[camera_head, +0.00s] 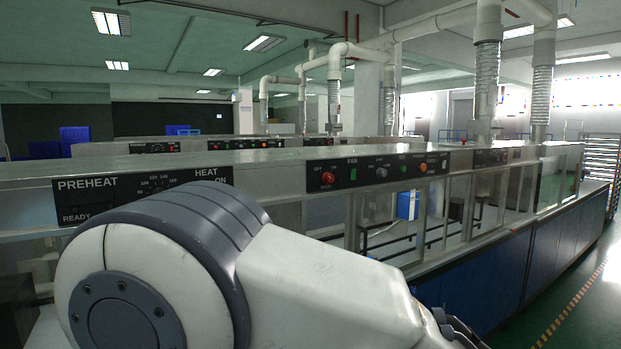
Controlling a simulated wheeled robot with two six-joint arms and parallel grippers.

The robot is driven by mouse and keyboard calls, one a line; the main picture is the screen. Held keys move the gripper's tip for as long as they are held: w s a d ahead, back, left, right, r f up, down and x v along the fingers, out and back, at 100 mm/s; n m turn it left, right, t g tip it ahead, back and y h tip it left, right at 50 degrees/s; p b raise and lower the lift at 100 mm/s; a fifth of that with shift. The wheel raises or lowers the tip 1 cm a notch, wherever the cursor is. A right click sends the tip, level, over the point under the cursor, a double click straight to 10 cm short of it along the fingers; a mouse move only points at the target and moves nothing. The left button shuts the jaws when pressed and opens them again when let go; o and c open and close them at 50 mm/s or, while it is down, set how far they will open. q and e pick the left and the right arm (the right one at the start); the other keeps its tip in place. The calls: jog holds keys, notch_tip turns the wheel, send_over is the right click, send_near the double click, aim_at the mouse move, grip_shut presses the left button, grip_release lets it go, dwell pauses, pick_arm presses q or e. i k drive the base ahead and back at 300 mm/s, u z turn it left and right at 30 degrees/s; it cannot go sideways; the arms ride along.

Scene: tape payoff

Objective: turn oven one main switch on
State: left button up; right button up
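A black control panel (350,184) on the long oven line's front faces me. It carries a red knob (328,178) at its left end with small lettering around it, a green switch (354,174), a grey knob (381,172) and an orange knob (423,167). I cannot tell which control is oven one's main switch, nor the red knob's setting. My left arm crosses the lower picture from the left, in front of the oven line. The dark end of its gripper (456,329) shows at the bottom, below and right of the panel. Its fingers are not clear. My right gripper is not in view.
A nearer panel (75,201) marked PREHEAT and HEAT is partly behind my arm. Another small panel (490,157) sits farther right, and a second oven line with panels (230,144) stands behind. Blue cabinets (545,257) run below. Green floor (560,305) is clear at right.

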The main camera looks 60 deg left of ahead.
aim_at(327, 177)
jog(key=u, duration=0.9)
jog(key=i, duration=0.95)
jog(key=u, duration=0.85)
